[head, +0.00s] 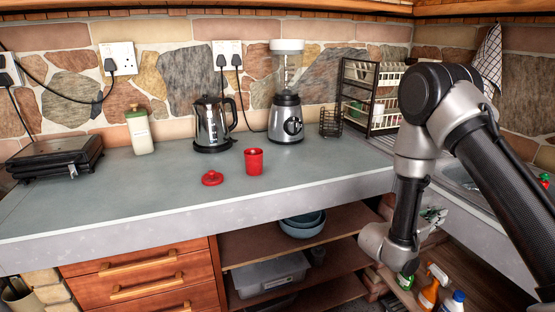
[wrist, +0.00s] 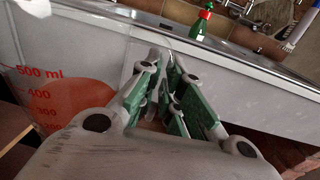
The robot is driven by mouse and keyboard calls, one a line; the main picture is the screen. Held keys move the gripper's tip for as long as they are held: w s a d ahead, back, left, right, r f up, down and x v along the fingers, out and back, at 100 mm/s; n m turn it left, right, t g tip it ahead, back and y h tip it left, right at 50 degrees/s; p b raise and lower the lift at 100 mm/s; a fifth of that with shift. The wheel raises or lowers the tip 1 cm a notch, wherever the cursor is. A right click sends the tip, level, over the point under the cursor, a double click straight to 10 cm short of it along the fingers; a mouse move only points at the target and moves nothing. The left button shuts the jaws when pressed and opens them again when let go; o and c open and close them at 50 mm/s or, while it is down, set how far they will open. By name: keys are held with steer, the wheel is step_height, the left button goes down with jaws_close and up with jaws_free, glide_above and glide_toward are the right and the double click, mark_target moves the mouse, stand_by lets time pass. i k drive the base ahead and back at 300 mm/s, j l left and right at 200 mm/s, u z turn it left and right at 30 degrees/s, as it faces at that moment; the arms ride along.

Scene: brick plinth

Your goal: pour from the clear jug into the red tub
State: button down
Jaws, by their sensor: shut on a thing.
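The clear jug (wrist: 42,85) is at the left of the wrist view, with red measuring marks up to 500 ml. My gripper (wrist: 168,75) is shut on a thin clear part of it, seemingly the handle. An orange-red area shows through the jug; I cannot tell whether it is contents or background. The red tub (head: 254,162) stands upright and open-topped on the grey counter, well left of my arm in the head view. There my gripper is mostly hidden by my arm, low in front of the sink side, and I cannot make out the jug.
A red lid (head: 212,178) lies left of the tub. Behind stand a kettle (head: 210,122), a blender (head: 287,105) and a dish rack (head: 370,92). A green-lidded jar (head: 139,132) and a black grill (head: 55,158) are farther left.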

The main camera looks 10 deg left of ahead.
mark_target(253, 157)
steer(key=k+u, duration=0.25)
steer(key=k+j+u, duration=0.1)
steer(key=k+u, duration=0.15)
steer(key=i+l+u, duration=0.1)
steer(key=l+u, duration=0.65)
steer(key=i+l, duration=0.05)
steer(key=l, duration=0.05)
